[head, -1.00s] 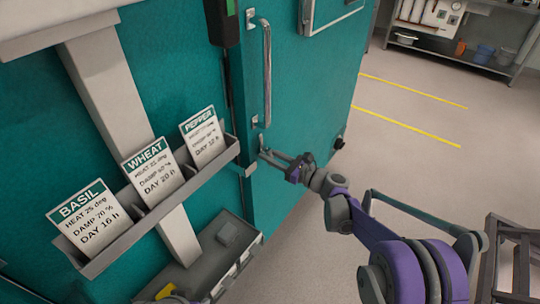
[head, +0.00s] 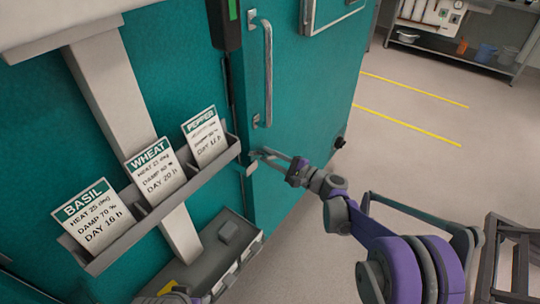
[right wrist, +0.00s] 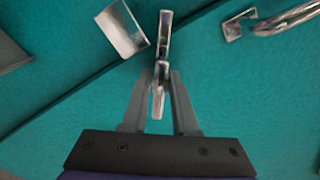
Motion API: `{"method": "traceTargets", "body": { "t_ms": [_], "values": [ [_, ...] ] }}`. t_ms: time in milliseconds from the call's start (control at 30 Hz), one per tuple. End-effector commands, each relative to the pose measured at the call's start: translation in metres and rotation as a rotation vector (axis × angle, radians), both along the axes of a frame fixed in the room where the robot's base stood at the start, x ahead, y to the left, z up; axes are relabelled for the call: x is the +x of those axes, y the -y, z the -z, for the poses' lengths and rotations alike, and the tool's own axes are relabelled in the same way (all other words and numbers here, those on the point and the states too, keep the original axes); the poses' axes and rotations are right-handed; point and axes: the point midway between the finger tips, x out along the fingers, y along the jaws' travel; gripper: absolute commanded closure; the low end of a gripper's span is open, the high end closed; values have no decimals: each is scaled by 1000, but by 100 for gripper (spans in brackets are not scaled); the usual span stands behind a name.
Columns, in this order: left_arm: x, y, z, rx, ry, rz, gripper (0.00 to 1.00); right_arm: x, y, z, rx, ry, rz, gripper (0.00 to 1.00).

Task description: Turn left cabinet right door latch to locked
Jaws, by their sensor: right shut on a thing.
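The left cabinet's right door (head: 290,90) is teal and looks closed. Its small metal latch (right wrist: 163,42) sits low on the door, below the long handle (head: 267,75). My right gripper (head: 263,156) reaches it from the right and is shut on the latch. In the right wrist view the two fingers (right wrist: 158,92) lie on either side of the latch lever. The lever's far end is close beside a bent metal catch (right wrist: 122,28) across the door seam; I cannot tell whether they touch. My left gripper cannot be made out.
A grey card rack (head: 150,212) with BASIL, WHEAT and PEPPER cards juts out left of the latch. A grey box (head: 225,245) is below. A dark frame (head: 510,260) stands at the lower right. Floor with yellow lines (head: 410,122) is clear at right.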

Motion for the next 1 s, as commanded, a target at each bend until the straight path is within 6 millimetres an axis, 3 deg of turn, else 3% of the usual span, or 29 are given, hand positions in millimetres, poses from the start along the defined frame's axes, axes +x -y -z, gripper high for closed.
{"method": "traceTargets", "body": {
  "t_ms": [500, 1000],
  "values": [
    [0, 0, -6, 0, 2, 0, 50, -1, -1, 3, -260, 358, 0, 100],
    [0, 0, -8, 0, 3, 0, 50, -1, -1, 5, -366, 503, 0, 100]
  ]
}}
